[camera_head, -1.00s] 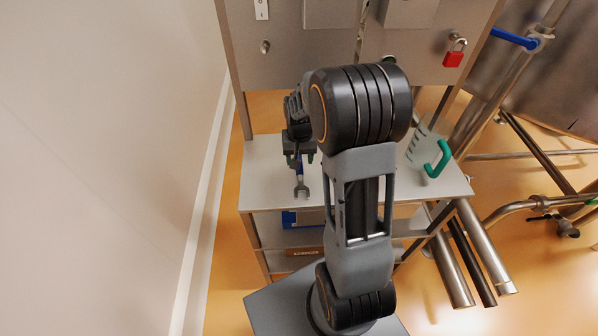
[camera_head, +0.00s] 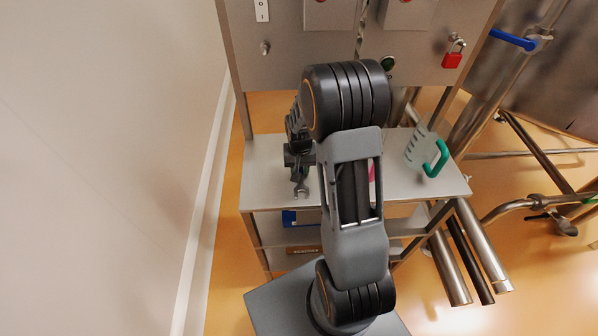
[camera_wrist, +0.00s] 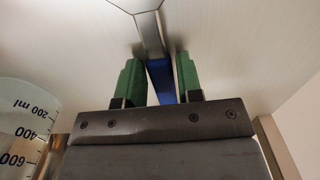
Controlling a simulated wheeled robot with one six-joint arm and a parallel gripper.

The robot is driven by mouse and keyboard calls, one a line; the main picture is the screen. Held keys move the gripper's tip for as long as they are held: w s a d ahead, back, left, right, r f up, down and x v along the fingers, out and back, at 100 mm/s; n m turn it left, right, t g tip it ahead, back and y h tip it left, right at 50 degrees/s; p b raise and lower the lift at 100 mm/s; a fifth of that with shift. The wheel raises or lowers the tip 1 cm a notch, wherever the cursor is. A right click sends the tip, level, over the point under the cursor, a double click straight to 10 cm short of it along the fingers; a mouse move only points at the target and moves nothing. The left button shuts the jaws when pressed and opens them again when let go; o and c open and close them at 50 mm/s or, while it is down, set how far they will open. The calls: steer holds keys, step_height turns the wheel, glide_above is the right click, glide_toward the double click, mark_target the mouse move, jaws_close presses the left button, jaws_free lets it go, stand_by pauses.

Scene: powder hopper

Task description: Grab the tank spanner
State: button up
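The tank spanner has a grey metal open-ended head (camera_head: 300,190) and a blue handle, and lies on the shelf top. In the wrist view its blue handle (camera_wrist: 160,78) runs between the two green fingers of my gripper (camera_wrist: 159,82), with its metal shaft and head beyond the fingertips. The fingers are apart, with the handle between them and a narrow gap visible on the left side; contact on the right is unclear. In the head view my gripper (camera_head: 300,168) is over the handle and hides most of it.
A clear measuring jug (camera_head: 416,148) with a green handle stands on the shelf top (camera_head: 262,172) to the right; it also shows in the wrist view (camera_wrist: 28,125). A panel with a red padlock (camera_head: 452,60) rises behind. A pink item (camera_head: 372,173) is partly hidden by my arm.

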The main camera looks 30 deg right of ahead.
jaws_close()
steer(key=shift+r, duration=0.1)
